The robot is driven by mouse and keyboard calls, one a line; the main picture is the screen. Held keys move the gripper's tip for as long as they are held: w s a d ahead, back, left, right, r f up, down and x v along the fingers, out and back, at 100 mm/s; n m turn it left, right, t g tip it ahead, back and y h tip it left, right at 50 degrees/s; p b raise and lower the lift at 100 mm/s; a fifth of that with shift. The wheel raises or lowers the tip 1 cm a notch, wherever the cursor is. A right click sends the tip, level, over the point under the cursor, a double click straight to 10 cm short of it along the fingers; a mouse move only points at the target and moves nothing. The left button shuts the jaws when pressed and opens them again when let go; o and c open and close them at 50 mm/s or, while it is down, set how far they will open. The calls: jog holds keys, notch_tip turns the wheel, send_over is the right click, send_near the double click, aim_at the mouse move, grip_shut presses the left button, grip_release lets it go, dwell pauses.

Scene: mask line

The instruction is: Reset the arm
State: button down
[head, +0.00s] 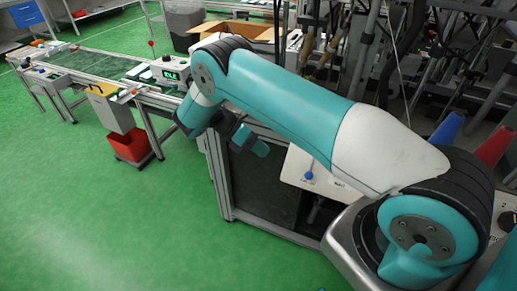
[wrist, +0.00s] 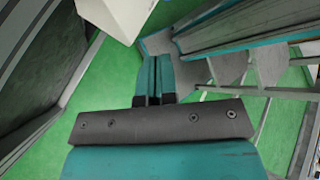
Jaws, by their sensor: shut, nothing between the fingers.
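My arm, teal and white, reaches from the lower right to the middle of the head view and bends down at its far end. My gripper (head: 262,149) hangs in front of a metal-framed workbench (head: 224,180), above the green floor. In the wrist view my gripper (wrist: 153,62) has its two teal fingers pressed together, with only a thin dark line between them. It is shut and holds nothing.
An open cardboard box (head: 240,32) is behind my arm. Racks crowd the upper right. The green floor (head: 80,220) at left is clear.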

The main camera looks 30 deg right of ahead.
jog(key=shift+w+a+r, duration=0.15)
jog(key=shift+a, duration=0.1)
dwell(0.4)
jog(key=s+a+r+m+t+y, duration=0.1)
jog(key=a+r+m+t+y, duration=0.15)
jog(key=r, duration=0.65)
jog(key=s+a+r+m+t+y, duration=0.15)
jog(key=a+r+t, duration=0.25)
jog(key=r, duration=0.5)
jog(key=s+a+r+m+t+y, duration=0.1)
jog(key=s+a+r+m+y, duration=0.2)
jog(key=s, duration=0.7)
jog(key=s+a+r+m+t+y, duration=0.1)
jog(key=s+a+r+y, duration=0.3)
jog(key=s, duration=0.7)
jog(key=a+r+m, duration=0.1)
jog(key=a+r, duration=0.1)
jog(key=a, duration=0.1)
jog(key=shift+s+a+m, duration=0.15)
jog(key=shift+m, duration=0.25)
